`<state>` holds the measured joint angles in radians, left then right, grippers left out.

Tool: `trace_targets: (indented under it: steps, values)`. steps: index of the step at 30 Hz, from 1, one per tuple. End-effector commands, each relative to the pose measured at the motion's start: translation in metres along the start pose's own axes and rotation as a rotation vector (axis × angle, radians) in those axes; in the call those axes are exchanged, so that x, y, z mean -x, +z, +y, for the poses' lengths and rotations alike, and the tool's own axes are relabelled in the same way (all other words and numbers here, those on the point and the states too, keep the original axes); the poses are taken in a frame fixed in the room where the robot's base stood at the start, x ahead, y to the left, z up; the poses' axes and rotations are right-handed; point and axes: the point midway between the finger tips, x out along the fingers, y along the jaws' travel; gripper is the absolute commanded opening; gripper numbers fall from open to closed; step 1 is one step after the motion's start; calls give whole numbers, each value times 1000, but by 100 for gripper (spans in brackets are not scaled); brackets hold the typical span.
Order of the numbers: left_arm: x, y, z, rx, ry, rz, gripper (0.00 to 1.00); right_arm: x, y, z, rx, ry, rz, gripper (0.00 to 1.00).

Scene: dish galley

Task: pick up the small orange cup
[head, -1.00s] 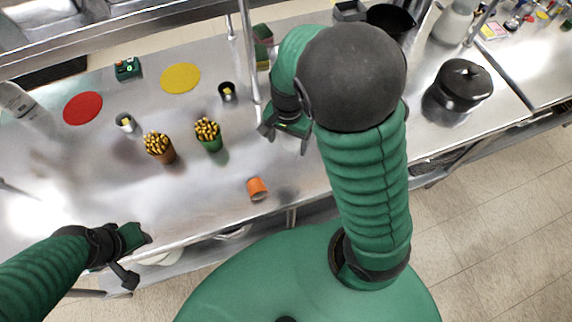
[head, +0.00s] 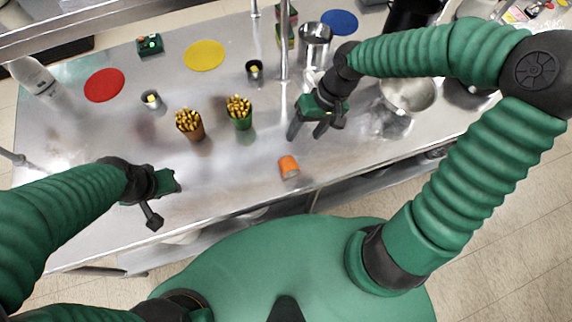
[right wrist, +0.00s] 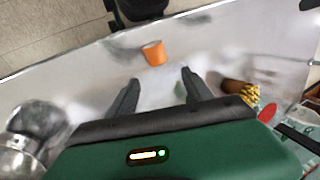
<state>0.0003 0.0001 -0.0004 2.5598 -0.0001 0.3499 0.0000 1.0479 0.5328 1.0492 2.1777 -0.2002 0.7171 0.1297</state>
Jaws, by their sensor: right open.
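The small orange cup (head: 288,166) lies on its side on the steel counter (head: 235,185), near the front edge. My right gripper (head: 307,132) is open and empty above the counter, a little behind the cup and apart from it. In the right wrist view the cup (right wrist: 154,53) shows beyond the two spread fingertips (right wrist: 160,78), roughly between their lines. My left gripper (head: 163,205) hangs at the counter's front edge on the left, well away from the cup; its jaws are hard to make out.
A green cup (head: 241,120) and a brown cup (head: 189,126), both full of yellow sticks, stand left of my right gripper. A steel pot (head: 315,42) and a steel bowl (head: 407,92) are behind and right. A vertical post (head: 284,50) rises behind the gripper. Counter around the orange cup is clear.

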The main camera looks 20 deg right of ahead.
Motion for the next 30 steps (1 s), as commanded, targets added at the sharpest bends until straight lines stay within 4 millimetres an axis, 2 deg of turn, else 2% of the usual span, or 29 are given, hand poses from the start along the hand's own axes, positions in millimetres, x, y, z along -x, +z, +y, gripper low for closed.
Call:
trace_targets:
  steps: [2, 5, 12, 15, 20, 27, 30]
  values:
    - [-1, 0, 0, 0, 0, 0, 36, 1, -3, 1, 21, -12, 13, 59]
    - [-6, 2, 0, -1, 0, 0, 36, -14, -3, 0, 28, -16, 11, 59]
    - [-22, 5, 0, -1, 0, 0, 36, -80, -3, -6, 28, -10, 8, 59]
    - [-26, 6, 0, -1, 0, 0, 36, -101, -3, -9, 26, -7, 9, 59]
    - [-28, 7, 0, 0, 0, 0, 36, -116, -2, -9, 25, -5, 12, 59]
    - [-34, 8, 0, 0, 0, 0, 36, -157, 4, -2, 25, -8, 11, 59]
    - [-35, 8, 0, -1, 0, 0, 36, -165, 4, -1, 23, -8, 13, 59]
